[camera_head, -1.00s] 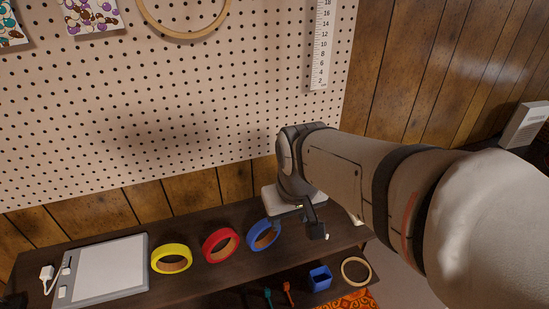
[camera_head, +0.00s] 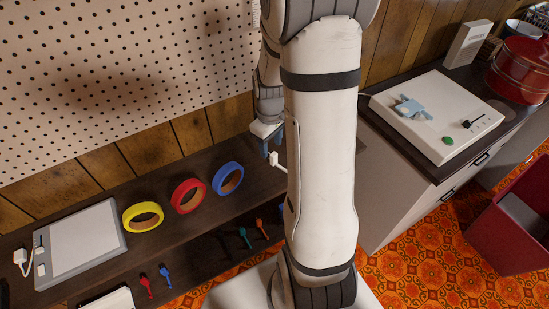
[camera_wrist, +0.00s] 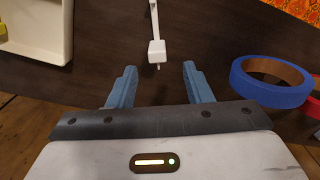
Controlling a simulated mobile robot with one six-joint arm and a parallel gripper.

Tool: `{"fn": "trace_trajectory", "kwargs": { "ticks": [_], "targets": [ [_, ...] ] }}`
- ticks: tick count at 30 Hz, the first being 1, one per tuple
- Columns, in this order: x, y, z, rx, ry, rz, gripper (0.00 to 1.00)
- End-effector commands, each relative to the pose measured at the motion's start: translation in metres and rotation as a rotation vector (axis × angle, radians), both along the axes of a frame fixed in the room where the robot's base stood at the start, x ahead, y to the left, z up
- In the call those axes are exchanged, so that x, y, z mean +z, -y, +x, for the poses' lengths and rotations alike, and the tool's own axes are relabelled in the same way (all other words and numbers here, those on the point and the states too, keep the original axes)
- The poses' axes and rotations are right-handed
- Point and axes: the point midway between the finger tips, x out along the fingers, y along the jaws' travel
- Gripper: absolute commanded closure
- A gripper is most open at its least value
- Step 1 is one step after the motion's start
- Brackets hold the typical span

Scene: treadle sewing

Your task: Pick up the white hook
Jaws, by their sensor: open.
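The white hook (camera_wrist: 157,47) lies on the dark shelf top in the wrist view, a small block with a thin stem running up out of the frame. It also shows in the head view (camera_head: 274,158), just left of my arm, which hides part of it. My gripper (camera_wrist: 159,68) is open, with its two blue fingers spread. The block lies just beyond the fingertips, roughly centred between them, with nothing held. In the head view my gripper (camera_head: 271,147) hangs over the shelf close to the hook.
A blue tape roll (camera_wrist: 268,82) lies close to the right finger. A cream tray (camera_wrist: 36,28) stands at the upper left of the wrist view. Red (camera_head: 188,196) and yellow (camera_head: 143,216) rolls and a tablet (camera_head: 82,245) lie farther left. The pegboard (camera_head: 130,85) rises behind.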

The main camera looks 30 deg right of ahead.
Motion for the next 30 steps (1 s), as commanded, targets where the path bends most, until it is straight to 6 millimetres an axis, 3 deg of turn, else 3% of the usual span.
{"fn": "trace_trajectory", "kwargs": {
  "ticks": [10, 20, 30],
  "targets": [
    [-0.045, 0.004, -0.003, 0.0, -0.001, 0.001, 0.55],
    [-0.051, 0.003, -0.002, 0.0, 0.001, -0.001, 0.55],
    [-0.051, 0.003, -0.002, 0.001, 0.001, -0.001, 0.82]
  ]
}}
